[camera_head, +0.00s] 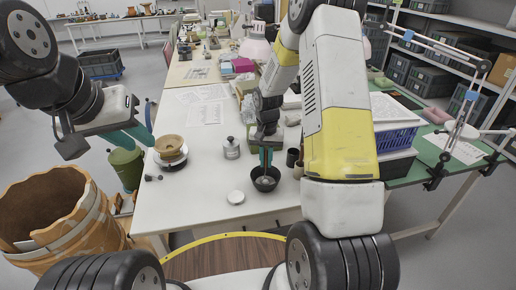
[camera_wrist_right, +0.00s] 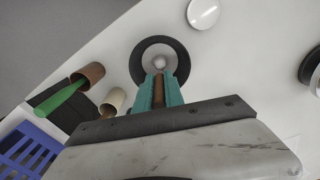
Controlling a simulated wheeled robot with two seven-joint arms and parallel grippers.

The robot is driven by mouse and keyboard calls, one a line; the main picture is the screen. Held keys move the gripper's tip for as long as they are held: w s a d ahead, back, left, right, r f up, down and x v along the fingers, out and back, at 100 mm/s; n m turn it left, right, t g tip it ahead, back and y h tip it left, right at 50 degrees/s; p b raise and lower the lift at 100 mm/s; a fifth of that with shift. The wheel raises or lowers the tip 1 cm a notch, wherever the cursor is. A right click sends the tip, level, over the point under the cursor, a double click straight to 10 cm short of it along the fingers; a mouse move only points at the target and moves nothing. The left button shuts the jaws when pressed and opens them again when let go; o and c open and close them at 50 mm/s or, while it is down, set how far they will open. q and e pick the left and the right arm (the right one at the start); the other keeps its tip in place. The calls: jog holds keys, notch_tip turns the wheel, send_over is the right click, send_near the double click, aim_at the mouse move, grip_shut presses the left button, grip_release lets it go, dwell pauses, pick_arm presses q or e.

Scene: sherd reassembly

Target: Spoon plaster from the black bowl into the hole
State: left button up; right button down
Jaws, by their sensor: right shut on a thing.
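The black bowl (camera_head: 267,184) stands near the table's front edge; in the right wrist view its dark rim (camera_wrist_right: 141,62) surrounds a pale inside. My right gripper (camera_head: 265,158) points down over the bowl. Its teal fingers (camera_wrist_right: 158,92) are shut on the brown handle of the spoon (camera_wrist_right: 158,88), whose grey rounded end (camera_wrist_right: 158,63) is over or in the bowl; contact cannot be told. A tan pot (camera_head: 170,144) sits on a dark round stand (camera_head: 171,161) to the left; no hole is clear on it. My left gripper (camera_head: 142,124) is open and empty, left of the pot.
A white disc (camera_head: 236,197) and a grey lidded jar (camera_head: 231,149) stand left of the bowl. A large orange-brown vessel (camera_head: 85,222) and a green bin (camera_head: 126,168) stand off the table's left side.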

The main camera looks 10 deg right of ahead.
aim_at(266, 149)
jog(key=shift+r, duration=4.8)
